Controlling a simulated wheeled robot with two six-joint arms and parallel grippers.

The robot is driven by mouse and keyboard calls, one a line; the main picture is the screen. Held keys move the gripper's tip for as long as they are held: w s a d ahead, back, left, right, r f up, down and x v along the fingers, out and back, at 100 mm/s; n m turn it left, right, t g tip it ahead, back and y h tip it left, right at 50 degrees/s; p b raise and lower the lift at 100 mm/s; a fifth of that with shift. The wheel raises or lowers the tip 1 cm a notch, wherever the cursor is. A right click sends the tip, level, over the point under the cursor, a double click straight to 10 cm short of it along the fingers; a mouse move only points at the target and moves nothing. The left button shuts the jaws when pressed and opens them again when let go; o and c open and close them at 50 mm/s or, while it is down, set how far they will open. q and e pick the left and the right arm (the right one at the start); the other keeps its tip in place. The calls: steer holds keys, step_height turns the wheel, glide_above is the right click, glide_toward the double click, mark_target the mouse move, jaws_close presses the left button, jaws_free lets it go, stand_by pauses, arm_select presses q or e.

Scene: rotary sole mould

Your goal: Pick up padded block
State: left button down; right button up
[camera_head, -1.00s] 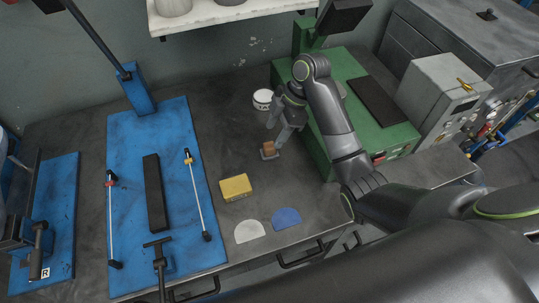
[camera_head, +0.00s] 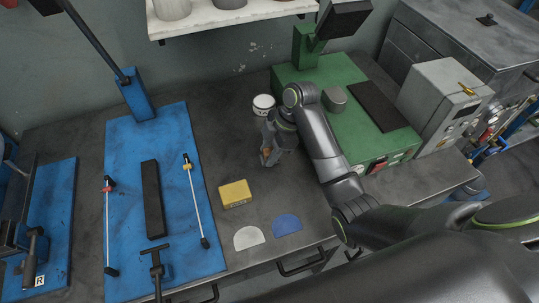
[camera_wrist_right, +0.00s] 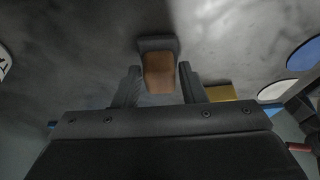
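The padded block is a small brown block (camera_wrist_right: 160,72) with a dark grey pad (camera_wrist_right: 158,44) at its far end in the right wrist view. In the head view only a sliver of its brown side (camera_head: 266,153) shows behind my right gripper (camera_head: 269,157). My right gripper (camera_wrist_right: 158,75) is open, with a finger on each side of the block's brown part and a small gap visible on both sides. The block rests on the dark bench. My left gripper is not in view.
A yellow block (camera_head: 235,193) and white (camera_head: 249,237) and blue (camera_head: 287,224) half-round pieces lie nearer the front. A white tub (camera_head: 263,104) stands behind the gripper. A green machine (camera_head: 350,110) is close on the right, a blue board (camera_head: 125,190) on the left.

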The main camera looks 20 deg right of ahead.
mark_target(270, 151)
steer(key=c, duration=0.5)
steer(key=shift+o, duration=0.2)
steer(key=shift+r, duration=0.55)
step_height(270, 151, up, 9)
steer(key=p, duration=0.6)
steer(key=shift+p, duration=0.35)
steer(key=o, duration=0.4)
steer(key=c, duration=0.3)
